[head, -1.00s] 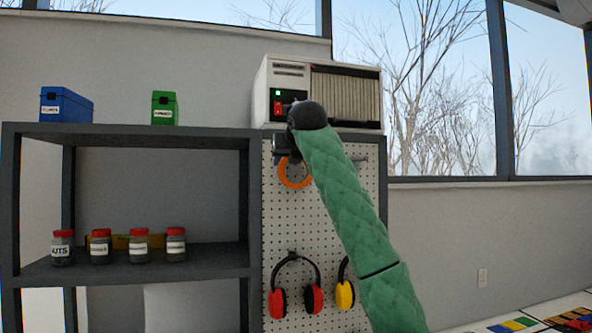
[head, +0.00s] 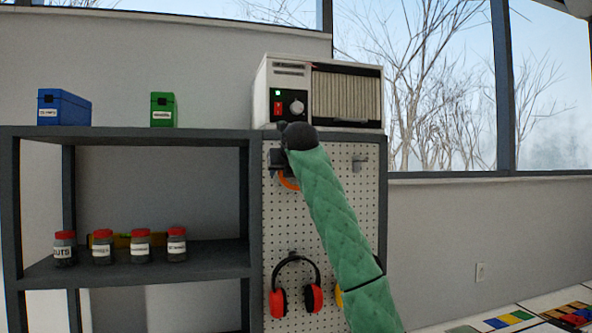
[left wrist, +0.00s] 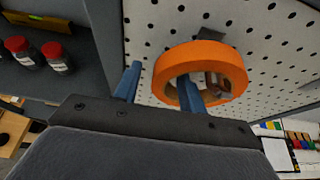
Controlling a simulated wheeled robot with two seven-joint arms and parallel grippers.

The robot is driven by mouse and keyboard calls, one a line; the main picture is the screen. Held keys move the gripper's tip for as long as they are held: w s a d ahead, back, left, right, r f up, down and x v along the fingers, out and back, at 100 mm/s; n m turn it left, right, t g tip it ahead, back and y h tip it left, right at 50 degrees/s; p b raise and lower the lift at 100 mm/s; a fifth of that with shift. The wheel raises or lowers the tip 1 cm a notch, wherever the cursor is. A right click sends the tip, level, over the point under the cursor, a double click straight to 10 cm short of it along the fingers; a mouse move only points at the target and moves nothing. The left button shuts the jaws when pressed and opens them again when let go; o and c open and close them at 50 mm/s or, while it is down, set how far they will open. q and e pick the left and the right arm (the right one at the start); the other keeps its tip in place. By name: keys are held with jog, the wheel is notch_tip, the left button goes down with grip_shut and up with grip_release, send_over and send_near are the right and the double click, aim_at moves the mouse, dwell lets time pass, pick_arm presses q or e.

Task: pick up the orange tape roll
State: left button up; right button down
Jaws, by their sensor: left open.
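The orange tape roll (left wrist: 228,62) hangs on the white pegboard (left wrist: 285,60) in the left wrist view. In the head view only part of the roll (head: 288,182) shows, below my left gripper (head: 280,160); my green arm hides the rest. In the left wrist view my left gripper (left wrist: 160,72) is open, with two blue fingers. One finger is left of the roll, the other overlaps its hole and lower rim. The roll's left side lies between them; contact cannot be told. My right gripper is not in view.
Red earmuffs (head: 296,287) hang lower on the pegboard. A white heater-like unit (head: 318,92) stands above it. The dark shelf (head: 130,262) at left holds several red-lidded jars (head: 140,246). Blue (head: 64,107) and green (head: 163,109) boxes sit on top.

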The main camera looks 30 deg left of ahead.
pick_arm(q)
grip_shut()
dwell(0.4)
